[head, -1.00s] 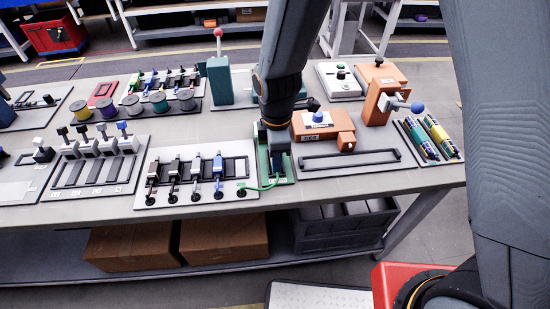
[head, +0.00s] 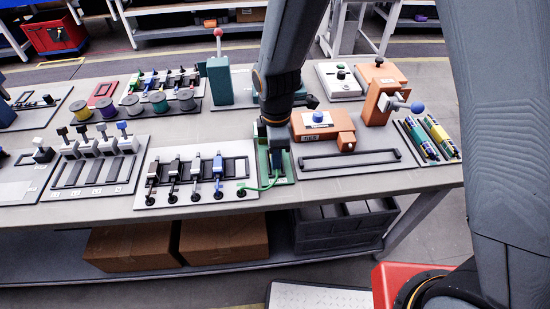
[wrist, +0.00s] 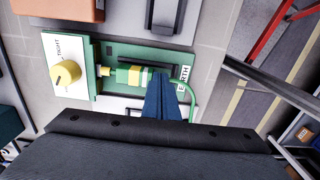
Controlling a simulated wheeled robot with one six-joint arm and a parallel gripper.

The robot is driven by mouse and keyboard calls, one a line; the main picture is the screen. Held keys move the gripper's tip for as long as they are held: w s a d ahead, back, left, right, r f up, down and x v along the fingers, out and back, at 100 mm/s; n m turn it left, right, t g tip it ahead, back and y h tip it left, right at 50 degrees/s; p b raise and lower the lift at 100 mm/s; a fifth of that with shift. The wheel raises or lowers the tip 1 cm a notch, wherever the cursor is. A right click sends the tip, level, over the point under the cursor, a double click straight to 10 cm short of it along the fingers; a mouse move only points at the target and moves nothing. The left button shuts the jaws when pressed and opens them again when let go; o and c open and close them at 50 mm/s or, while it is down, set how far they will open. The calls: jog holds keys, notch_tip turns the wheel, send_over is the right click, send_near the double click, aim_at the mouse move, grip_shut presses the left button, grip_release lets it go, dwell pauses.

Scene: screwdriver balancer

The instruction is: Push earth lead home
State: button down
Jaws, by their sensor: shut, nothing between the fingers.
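The green earth board (wrist: 96,92) carries a white EARTH label (wrist: 184,79) and a yellow knob (wrist: 65,73) on a panel marked TIGHT. A yellow-and-green plug (wrist: 130,75) lies along the board, its tip in line with a small socket part (wrist: 107,74) on the knob side. I cannot tell whether it is fully seated. The green lead (wrist: 188,92) curves away behind the plug. My gripper (wrist: 163,82) is shut and empty, its blue fingers at the plug's lead end, seemingly touching. In the head view my gripper (head: 278,172) hides most of the green board (head: 289,166).
The lead (head: 262,187) runs to a white board (head: 145,203) with several plugs, left of the earth board. An orange unit (head: 322,130) stands close on the right, with a dark slotted plate (head: 385,157) in front. Bare table shows along the front edge.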

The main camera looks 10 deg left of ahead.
jog(key=shift+s, duration=0.15)
jog(key=shift+s+d+p, duration=0.1)
jog(key=shift+s+p, duration=0.25)
jog(key=shift+s, duration=0.05)
notch_tip(320, 180, up, 7)
jog(key=p, duration=0.5)
dwell(1.0)
